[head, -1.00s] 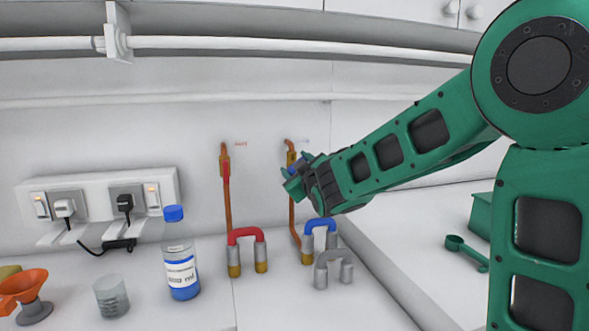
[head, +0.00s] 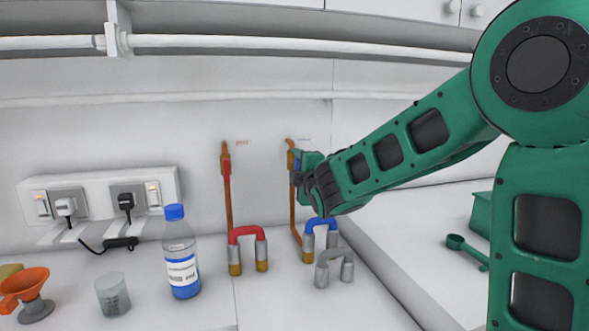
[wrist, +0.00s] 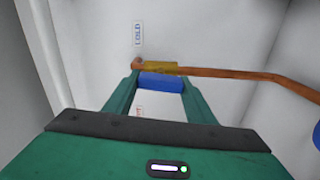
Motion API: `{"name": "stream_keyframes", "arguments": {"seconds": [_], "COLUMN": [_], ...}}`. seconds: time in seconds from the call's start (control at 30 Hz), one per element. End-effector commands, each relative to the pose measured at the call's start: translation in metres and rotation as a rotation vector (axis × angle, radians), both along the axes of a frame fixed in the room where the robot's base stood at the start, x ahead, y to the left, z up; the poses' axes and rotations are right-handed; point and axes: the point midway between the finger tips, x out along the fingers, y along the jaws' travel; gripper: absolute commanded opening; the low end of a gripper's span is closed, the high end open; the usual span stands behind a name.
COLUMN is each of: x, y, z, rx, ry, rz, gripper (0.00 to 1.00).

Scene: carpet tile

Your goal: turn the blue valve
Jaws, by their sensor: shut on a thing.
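The blue valve's handle (wrist: 160,82) lies between the two green fingers of my gripper (wrist: 159,88) in the wrist view, and the fingers are shut on it. Its brass body (wrist: 162,67) sits on a copper pipe (wrist: 230,75) beside a label reading COLD. In the head view the brass body (head: 291,160) shows on the right-hand copper pipe, with my gripper (head: 299,164) against it from the right. Most of the blue handle is hidden there by the fingers.
A red-handled valve (head: 226,168) stands on the pipe to the left. A bottle (head: 181,260), a beaker (head: 112,295) and an orange funnel (head: 28,283) are on the left counter.

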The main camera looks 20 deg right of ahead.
Motion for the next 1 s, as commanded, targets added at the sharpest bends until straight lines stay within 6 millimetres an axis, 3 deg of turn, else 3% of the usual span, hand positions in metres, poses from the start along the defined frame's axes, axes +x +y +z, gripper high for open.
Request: {"name": "stream_keyframes", "arguments": {"seconds": [0.77, 0.8, 0.87, 1.0], "x": [-0.0012, -0.0013, -0.0012, -0.0008], "y": [0.0037, 0.0038, 0.0036, 0.0025], "z": [-0.0073, -0.0074, -0.0070, -0.0050], "rx": [-0.104, -0.104, -0.104, -0.103], "ry": [0.014, 0.014, 0.013, 0.009], "rz": [0.007, 0.007, 0.007, 0.005], "gripper": [0.28, 0.55, 0.69, 0.69]}}
